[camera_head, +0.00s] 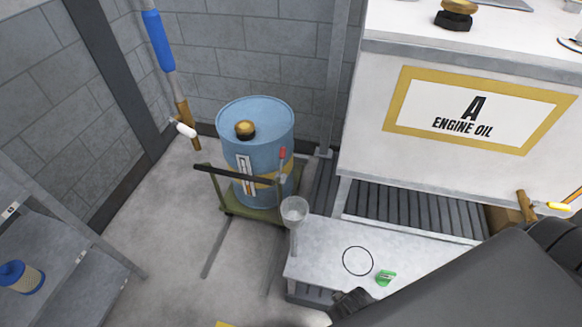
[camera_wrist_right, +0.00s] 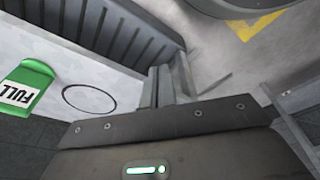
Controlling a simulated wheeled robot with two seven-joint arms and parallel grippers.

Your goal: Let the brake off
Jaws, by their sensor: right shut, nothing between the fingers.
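A blue drum (camera_head: 232,135) stands on a low green wheeled cart (camera_head: 232,208) in the head view. The cart has a black push bar (camera_head: 234,174). A thin upright lever with a red grip (camera_head: 282,155) stands at the drum's right side; it looks like the brake lever, but its lower end is hard to see. My right gripper (camera_head: 350,302) is at the bottom of the head view, well apart from the lever, near the bench's front edge. It is shut and empty, and its fingers show in the right wrist view (camera_wrist_right: 170,85). My left gripper is out of view.
A low pale bench (camera_head: 325,240) carries a clear funnel-like cup (camera_head: 294,211), a drawn black circle (camera_head: 357,261) and a green FULL tag (camera_head: 385,277). A white engine oil tank (camera_head: 390,170) stands behind. Floor left of the cart is clear.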

